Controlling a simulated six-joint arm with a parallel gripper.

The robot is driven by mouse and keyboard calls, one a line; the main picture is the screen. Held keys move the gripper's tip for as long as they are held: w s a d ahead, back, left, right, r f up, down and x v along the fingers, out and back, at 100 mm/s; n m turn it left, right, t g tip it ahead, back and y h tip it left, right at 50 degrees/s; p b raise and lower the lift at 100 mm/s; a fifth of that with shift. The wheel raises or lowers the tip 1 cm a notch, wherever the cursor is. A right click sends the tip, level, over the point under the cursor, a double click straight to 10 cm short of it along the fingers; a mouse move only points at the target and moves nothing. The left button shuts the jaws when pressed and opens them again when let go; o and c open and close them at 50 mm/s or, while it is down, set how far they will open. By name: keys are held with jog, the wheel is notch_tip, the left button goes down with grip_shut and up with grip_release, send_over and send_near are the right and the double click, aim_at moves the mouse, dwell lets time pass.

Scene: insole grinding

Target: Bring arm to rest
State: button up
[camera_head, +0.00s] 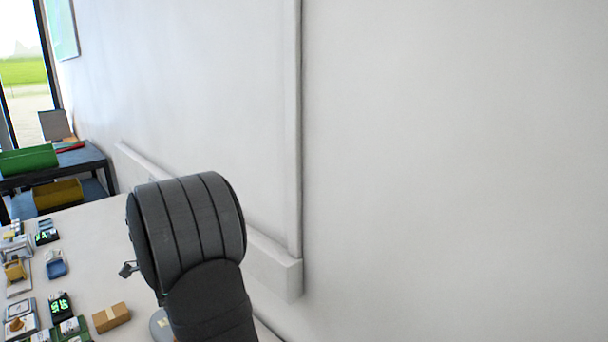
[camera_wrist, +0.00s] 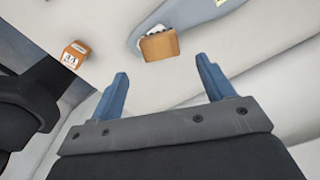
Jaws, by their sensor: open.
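My gripper (camera_wrist: 162,72) shows in the wrist view with its two blue fingers spread apart and nothing between them. A small brown box (camera_wrist: 159,46) lies beyond the fingertips, apart from them. In the head view a dark, ribbed, rounded part of my arm stands over the table (camera_head: 92,222). My fingers cannot be made out in the head view.
An orange-brown box (camera_wrist: 76,55) and a blue-grey surface (camera_wrist: 205,25) show in the wrist view. In the head view, small devices (camera_head: 60,305) and a brown box (camera_head: 111,317) lie at left. A green bin (camera_head: 28,160) and yellow bin (camera_head: 57,194) stand behind. A wall (camera_head: 450,150) fills the right.

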notch_tip(320, 180, down, 8)
jog(key=shift+f, duration=0.25)
notch_tip(320, 180, up, 4)
jog(key=shift+r, duration=0.15)
jog(key=d+r, duration=0.7)
jog(key=d, duration=0.5)
jog(key=a+f+n, duration=0.1)
jog(key=a+f, duration=0.3)
jog(key=a, duration=0.5)
jog(key=w+a+f+n, duration=0.1)
jog(key=a+f, duration=0.3)
jog(key=a, duration=0.6)
jog(key=w+a+f+n, duration=0.1)
jog(key=a+f, duration=0.3)
jog(key=a, duration=0.6)
jog(key=shift+w+a+f+n, duration=0.1)
jog(key=shift+n, duration=0.6)
jog(key=shift+a+f, duration=0.35)
jog(key=shift+a, duration=0.2)
jog(key=shift+o, duration=0.3)
